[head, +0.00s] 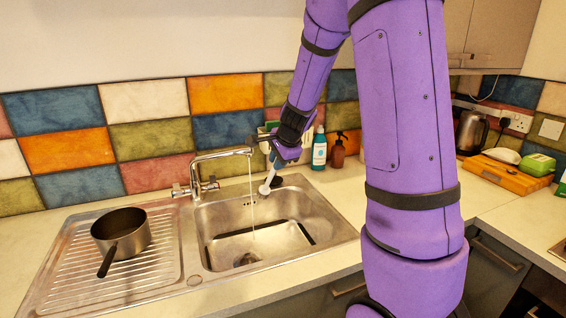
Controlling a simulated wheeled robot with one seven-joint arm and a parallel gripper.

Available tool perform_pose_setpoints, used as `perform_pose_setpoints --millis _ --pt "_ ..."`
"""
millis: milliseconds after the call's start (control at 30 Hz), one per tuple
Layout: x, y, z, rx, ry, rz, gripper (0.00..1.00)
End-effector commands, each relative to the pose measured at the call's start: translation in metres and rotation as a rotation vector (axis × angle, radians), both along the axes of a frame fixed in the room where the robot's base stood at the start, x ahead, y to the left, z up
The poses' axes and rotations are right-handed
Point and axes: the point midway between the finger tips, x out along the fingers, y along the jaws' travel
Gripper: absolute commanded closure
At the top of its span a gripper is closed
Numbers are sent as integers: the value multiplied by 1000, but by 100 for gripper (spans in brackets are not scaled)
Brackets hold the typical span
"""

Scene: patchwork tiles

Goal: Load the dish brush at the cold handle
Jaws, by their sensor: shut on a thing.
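My gripper (277,163) is above the back right rim of the sink, right of the tap. It is shut on a pale dish brush (268,180) that hangs down with its lower end near the sink's back edge. The grip itself is small and partly hidden by my gripper. The chrome mixer tap (195,170) has a left handle (179,191) and a right handle (211,184); I cannot tell which is cold. A thin stream of water (251,200) falls from the spout into the sink, left of the brush.
The steel sink basin (215,225) looks empty. A saucepan (121,234) stands on the drainer at left. A labelled bottle (319,148) and a brown pump bottle (338,151) stand right of my gripper. A kettle (471,132) and wooden board (505,174) are at far right.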

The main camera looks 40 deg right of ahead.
Motion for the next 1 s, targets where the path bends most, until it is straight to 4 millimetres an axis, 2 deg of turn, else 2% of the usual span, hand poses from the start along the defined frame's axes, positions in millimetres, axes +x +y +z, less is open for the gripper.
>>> perform_pose_setpoints --millis 600,1000 --pt "51 0 -10 0 0 0 100" --pt "63 0 -12 0 0 0 100"
